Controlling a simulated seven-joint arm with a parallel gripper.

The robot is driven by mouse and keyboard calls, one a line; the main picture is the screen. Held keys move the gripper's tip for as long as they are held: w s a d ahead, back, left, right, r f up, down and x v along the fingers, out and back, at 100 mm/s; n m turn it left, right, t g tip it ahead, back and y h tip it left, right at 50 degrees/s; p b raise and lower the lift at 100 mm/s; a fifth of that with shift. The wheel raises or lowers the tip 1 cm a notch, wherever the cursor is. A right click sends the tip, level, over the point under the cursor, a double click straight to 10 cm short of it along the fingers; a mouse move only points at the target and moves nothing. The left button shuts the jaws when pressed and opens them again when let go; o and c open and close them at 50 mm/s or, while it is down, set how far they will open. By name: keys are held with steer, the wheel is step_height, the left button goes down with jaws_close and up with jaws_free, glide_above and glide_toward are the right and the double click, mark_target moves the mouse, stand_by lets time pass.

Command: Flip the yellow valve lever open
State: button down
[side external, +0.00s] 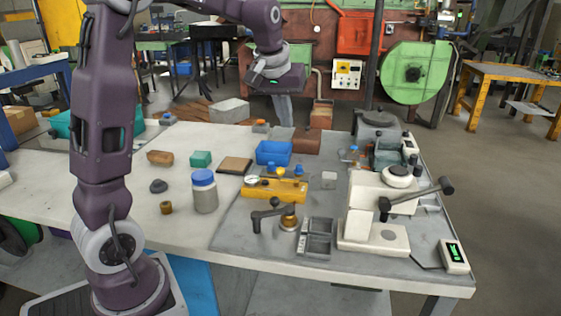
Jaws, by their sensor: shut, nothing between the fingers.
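A yellow valve block (275,188) lies near the middle of the table, with a small round white gauge (252,180) at its left end and blue knobs (276,170) on top. Which part of it is the lever, and how it is set, is too small to tell. My gripper (283,112) is shut and empty, pointing down. In the picture it is well above the yellow block, over the back part of the table, and touches nothing that I can make out.
A blue bin (273,153) stands just behind the yellow block. A black-handled brass fitting (289,218) and a grey divided tray (317,238) are in front. A white press-like machine (375,215) stands right. A blue-lidded jar (204,191) stands left. Bare tabletop lies at front left.

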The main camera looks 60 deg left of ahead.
steer(key=w+a+f+n, duration=0.1)
steer(key=w+a+f, duration=0.2)
steer(key=a, duration=0.3)
steer(key=w+a+f+n+g+y, duration=0.1)
steer(key=w+a+f+n, duration=0.1)
steer(key=w+a+f, duration=0.2)
step_height(320, 180, down, 2)
steer(key=a, duration=0.3)
steer(key=shift+f+g, duration=0.15)
steer(key=shift+g, duration=0.15)
steer(key=x, duration=1)
steer(key=d, duration=0.1)
steer(key=s+d, duration=0.2)
steer(key=shift+s+d+f, duration=0.1)
steer(key=shift+f, duration=0.2)
